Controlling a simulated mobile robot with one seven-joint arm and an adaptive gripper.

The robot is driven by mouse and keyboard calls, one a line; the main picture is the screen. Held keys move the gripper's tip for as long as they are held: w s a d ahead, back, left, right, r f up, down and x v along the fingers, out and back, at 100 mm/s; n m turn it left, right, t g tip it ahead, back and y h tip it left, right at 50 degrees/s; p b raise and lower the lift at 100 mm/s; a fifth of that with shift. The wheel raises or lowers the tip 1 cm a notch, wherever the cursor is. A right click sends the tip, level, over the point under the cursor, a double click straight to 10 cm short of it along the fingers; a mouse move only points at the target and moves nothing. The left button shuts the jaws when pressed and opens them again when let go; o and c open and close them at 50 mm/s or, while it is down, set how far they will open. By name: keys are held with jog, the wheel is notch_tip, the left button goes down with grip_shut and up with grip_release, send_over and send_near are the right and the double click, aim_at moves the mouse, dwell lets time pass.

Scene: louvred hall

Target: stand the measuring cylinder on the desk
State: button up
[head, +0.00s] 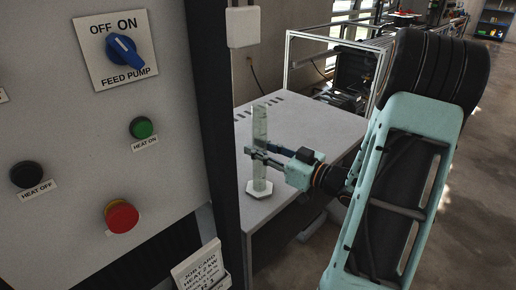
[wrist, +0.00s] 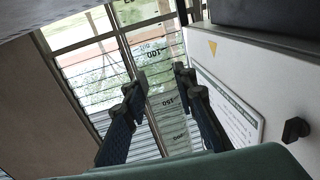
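The measuring cylinder (head: 260,125) is a tall, pale, see-through tube with a white six-sided foot (head: 260,188). It is upright in the head view, with its foot over the near left part of the light grey desk (head: 310,130). I cannot tell whether the foot touches the desk top. My gripper (head: 252,151) reaches in from the right, its fingers on either side of the tube at mid-height, and looks shut on it. In the wrist view the dark fingers (wrist: 162,80) flank the clear tube (wrist: 166,110), which shows printed marks such as 100 and 150.
A control panel (head: 70,130) with knob and buttons fills the left, bordered by a dark post (head: 215,130). A card holder (head: 200,268) hangs low on it. A framed machine (head: 350,70) stands behind the desk. The desk's middle and right are clear.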

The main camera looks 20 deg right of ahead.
jog(key=o, duration=0.4)
jog(key=shift+r, duration=0.25)
jog(key=p+v, duration=0.1)
jog(key=v, duration=1.1)
jog(key=shift+f, duration=0.1)
jog(key=shift+w+p, duration=0.1)
jog(key=shift+p, duration=0.2)
